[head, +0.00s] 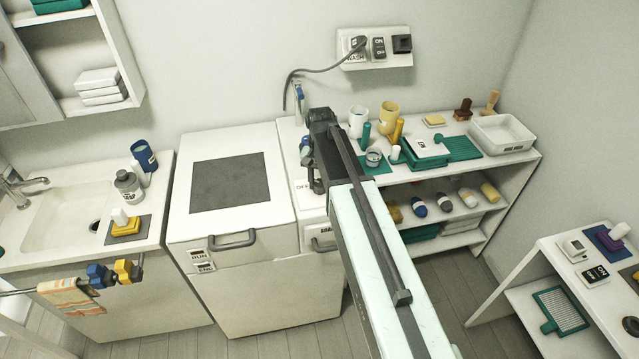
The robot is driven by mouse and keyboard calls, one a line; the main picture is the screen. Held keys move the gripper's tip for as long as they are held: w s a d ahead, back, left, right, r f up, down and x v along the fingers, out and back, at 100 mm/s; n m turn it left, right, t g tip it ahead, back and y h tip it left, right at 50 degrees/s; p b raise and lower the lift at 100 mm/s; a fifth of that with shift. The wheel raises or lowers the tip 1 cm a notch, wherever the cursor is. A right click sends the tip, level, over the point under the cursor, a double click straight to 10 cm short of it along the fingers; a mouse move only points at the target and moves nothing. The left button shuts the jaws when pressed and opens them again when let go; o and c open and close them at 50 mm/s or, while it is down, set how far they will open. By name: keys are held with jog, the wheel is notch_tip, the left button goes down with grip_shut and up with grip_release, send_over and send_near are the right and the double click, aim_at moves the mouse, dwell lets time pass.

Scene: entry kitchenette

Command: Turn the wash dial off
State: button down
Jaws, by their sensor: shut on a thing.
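My arm reaches in from the bottom of the head view. Its dark gripper (311,172) is over the narrow white unit right of the large white washer (262,131). The gripper is shut on the wash dial, which is mostly hidden behind its dark jaws and wrist. An "OFF" mark (302,187) shows on the white top just left of the jaws. The dial's pointer and setting cannot be seen.
A wall panel (375,60) with a plug marked "WASH" and a switch is behind. Cups, brushes, a green board and a white basin (503,134) crowd the shelf (490,165) to the right. A sink counter (60,240) stands left.

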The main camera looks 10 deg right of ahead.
aim_at(320, 182)
jog(key=shift+n, duration=1.1)
jog(key=c, duration=0.9)
grip_release()
notch_tip(320, 182, up, 8)
jog(key=p, duration=0.8)
jog(key=shift+f, duration=0.15)
